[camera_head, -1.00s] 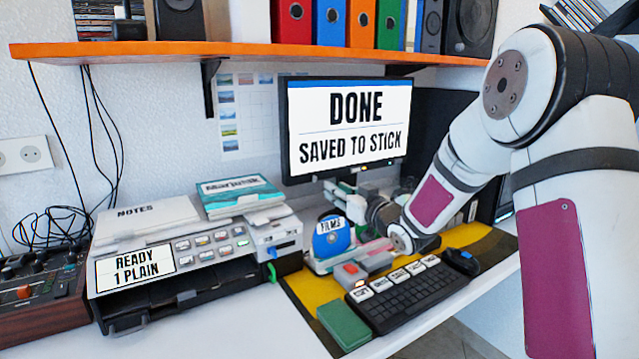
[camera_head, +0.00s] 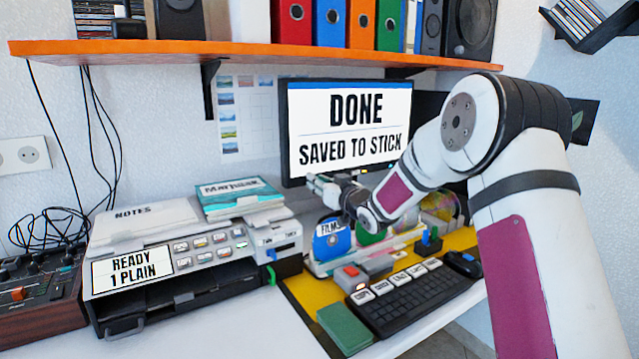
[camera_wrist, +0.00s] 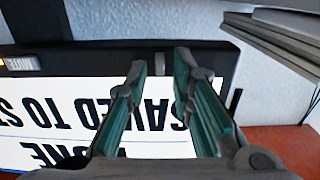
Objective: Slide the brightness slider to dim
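The monitor (camera_head: 345,115) reads "DONE, SAVED TO STICK"; its screen shows upside down in the wrist view (camera_wrist: 60,115). A small grey block (camera_wrist: 159,64) on its dark lower bezel (camera_wrist: 90,55) lies between my fingertips in that view. I cannot tell for certain whether it is the brightness slider. A small label (camera_wrist: 20,64), too unclear to read, is at the left end of the bezel. My gripper (camera_head: 318,184) is open and seemingly empty, near the monitor's lower left edge; in the wrist view its teal-padded fingers (camera_wrist: 160,72) are apart. Contact cannot be told.
Below my gripper are a blue "FILMS" disc (camera_head: 331,240), a red-buttoned grey box (camera_head: 351,277) and a keyboard (camera_head: 412,298). A printer (camera_head: 170,255) with a blue knob (camera_head: 271,254) stands left. An orange shelf (camera_head: 250,50) runs above.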

